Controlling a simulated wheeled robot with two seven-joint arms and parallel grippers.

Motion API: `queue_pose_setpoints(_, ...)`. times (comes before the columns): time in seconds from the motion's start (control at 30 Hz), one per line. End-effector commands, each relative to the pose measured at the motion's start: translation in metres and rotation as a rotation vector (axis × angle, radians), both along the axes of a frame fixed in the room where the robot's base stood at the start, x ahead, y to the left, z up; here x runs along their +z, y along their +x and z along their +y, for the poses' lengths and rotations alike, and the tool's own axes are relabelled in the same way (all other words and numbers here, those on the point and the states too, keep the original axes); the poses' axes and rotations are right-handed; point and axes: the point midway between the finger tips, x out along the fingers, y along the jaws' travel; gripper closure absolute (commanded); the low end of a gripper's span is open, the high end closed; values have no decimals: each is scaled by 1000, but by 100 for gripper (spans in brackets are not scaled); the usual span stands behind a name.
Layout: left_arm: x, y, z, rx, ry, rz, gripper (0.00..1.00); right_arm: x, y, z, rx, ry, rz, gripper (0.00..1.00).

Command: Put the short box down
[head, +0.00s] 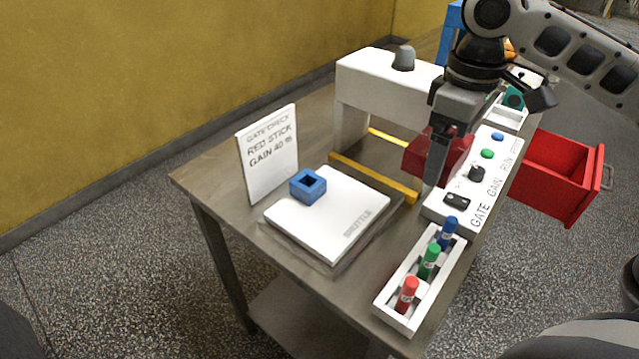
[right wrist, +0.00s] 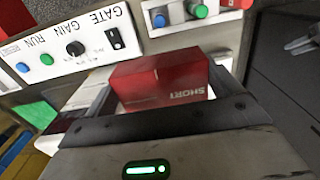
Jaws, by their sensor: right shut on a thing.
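The short box (head: 421,156) is red. In the right wrist view its face reads SHORT (right wrist: 165,88). My right gripper (head: 436,165) is shut on it, with a finger on either side. In the head view the box is held at the white gate frame, just left of the control panel; I cannot tell whether it touches anything below. Part of it is hidden behind the gripper. My left gripper is not in view.
The control panel (head: 461,204) has knobs and buttons. A white rack (head: 387,318) holds red, green and blue sticks. A white shuttle plate (head: 300,239) carries a blue hollow block (head: 307,190). A sign (head: 262,182) stands behind. A red open drawer (head: 556,196) juts out right.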

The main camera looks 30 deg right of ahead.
Motion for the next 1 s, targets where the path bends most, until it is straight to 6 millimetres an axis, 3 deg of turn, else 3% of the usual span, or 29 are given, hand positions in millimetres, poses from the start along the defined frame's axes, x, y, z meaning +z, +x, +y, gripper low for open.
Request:
queue_pose_setpoints(0.27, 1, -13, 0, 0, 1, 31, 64, -19, 28, 42, 10, 6, 0, 36)
queue_pose_setpoints(0.43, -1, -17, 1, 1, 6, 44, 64, -38, 53, 75, 8, 5, 0, 36)
queue_pose_setpoints(0.53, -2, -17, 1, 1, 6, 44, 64, -60, 62, 88, 3, 2, 3, 36)
queue_pose_setpoints(1.0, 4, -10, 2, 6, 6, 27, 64, -110, 81, 113, -1, -2, 4, 36)
